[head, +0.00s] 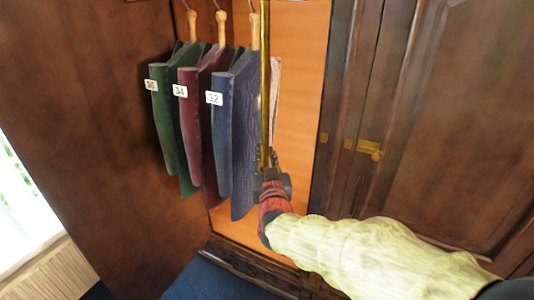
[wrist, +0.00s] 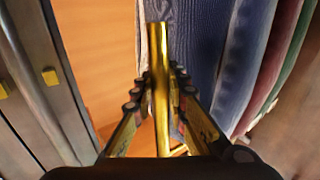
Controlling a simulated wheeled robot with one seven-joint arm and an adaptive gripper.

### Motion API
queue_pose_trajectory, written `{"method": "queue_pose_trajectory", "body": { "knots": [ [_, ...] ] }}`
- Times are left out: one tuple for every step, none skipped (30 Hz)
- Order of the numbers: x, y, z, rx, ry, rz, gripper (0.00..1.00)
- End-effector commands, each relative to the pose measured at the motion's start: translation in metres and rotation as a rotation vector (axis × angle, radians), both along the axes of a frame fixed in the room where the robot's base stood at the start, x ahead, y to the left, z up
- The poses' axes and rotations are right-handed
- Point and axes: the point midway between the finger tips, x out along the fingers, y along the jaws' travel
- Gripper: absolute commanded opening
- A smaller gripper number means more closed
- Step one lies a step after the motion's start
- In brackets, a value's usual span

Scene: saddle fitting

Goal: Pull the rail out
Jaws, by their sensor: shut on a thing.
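A brass rod (head: 265,80) runs down from the top edge of the head view in front of the open wardrobe. Its upper end is out of frame, and so is any rail the hangers hang from. My gripper (head: 267,163) is shut on the lower part of this rod. In the wrist view, the rod (wrist: 159,75) stands between the two fingers of my gripper (wrist: 157,88). Green (head: 161,120), red (head: 190,130) and blue (head: 222,140) pieces hang on wooden hangers to the left of the rod. Their tags include 34 and 32.
A dark wooden door (head: 80,130) stands at the left. Closed dark panelling (head: 450,110) with a brass latch (head: 370,149) is at the right. The orange-brown wardrobe interior (head: 300,100) is bare right of the rod. Blue carpet (head: 215,281) lies below.

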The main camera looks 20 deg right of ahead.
Motion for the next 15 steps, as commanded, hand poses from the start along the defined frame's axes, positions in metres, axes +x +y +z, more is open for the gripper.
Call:
{"method": "queue_pose_trajectory", "body": {
  "knots": [
    [-0.0002,-0.0003,-0.0011,0.000,0.002,-0.001,0.00],
    [-0.0001,-0.0003,-0.0011,0.000,0.002,-0.001,0.00],
    [-0.0001,-0.0003,-0.0011,0.000,0.002,-0.001,0.00],
    [-0.0001,-0.0004,-0.0010,-0.001,0.001,-0.001,0.00],
    [0.0000,-0.0004,-0.0010,0.000,0.001,-0.001,0.00],
    [0.0000,-0.0004,-0.0009,0.000,0.001,-0.001,0.00],
    [0.0000,-0.0004,-0.0009,0.000,0.001,-0.001,0.16],
    [0.0001,-0.0004,-0.0009,0.000,0.001,-0.001,0.18],
    [0.0001,-0.0004,-0.0008,0.000,0.001,-0.001,0.20],
    [0.0001,-0.0004,-0.0007,0.000,0.001,-0.001,0.22],
    [0.0001,-0.0004,-0.0006,0.000,0.001,-0.001,0.23],
    [0.0001,-0.0004,-0.0005,0.000,0.001,-0.001,0.26],
    [0.0001,-0.0004,-0.0004,0.000,0.000,-0.001,0.27],
    [0.0002,-0.0004,-0.0003,0.000,0.000,-0.001,0.29],
    [0.0002,-0.0004,-0.0002,0.000,0.000,-0.001,0.31]
  ]
}}
